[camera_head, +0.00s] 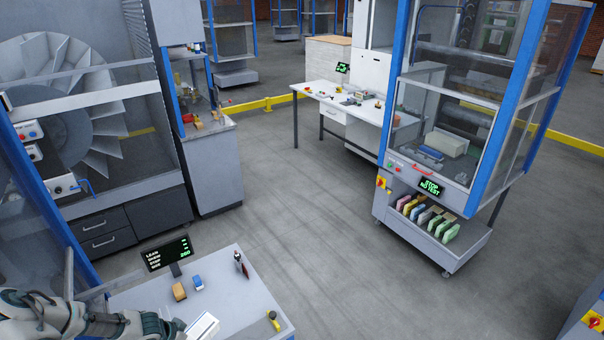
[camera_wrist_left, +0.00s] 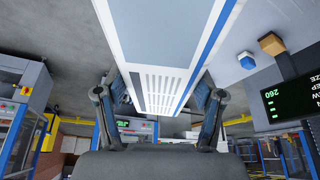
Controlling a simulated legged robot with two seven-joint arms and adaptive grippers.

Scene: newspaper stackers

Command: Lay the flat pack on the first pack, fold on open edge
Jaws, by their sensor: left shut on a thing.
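A white pack with a blue edge band and grey printed lines (camera_wrist_left: 155,45) fills the upper middle of the left wrist view. My left gripper (camera_wrist_left: 160,95) is shut on it, one finger at each side. In the head view, the white pack (camera_head: 203,327) shows at the bottom edge, beside my left gripper (camera_head: 174,328), over the grey bench (camera_head: 230,297). Most of the pack is cut off there. I cannot make out a separate first pack, its fold or its open edge. My right gripper is not in view.
On the bench stand a display (camera_head: 167,254), an orange-brown block (camera_head: 179,291), a blue-and-white block (camera_head: 197,282), a dark upright tool (camera_head: 241,264) and a yellow-handled tool (camera_head: 272,319). The bench's middle right is clear. A glazed machine (camera_head: 110,115) stands behind it; open floor lies to the right.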

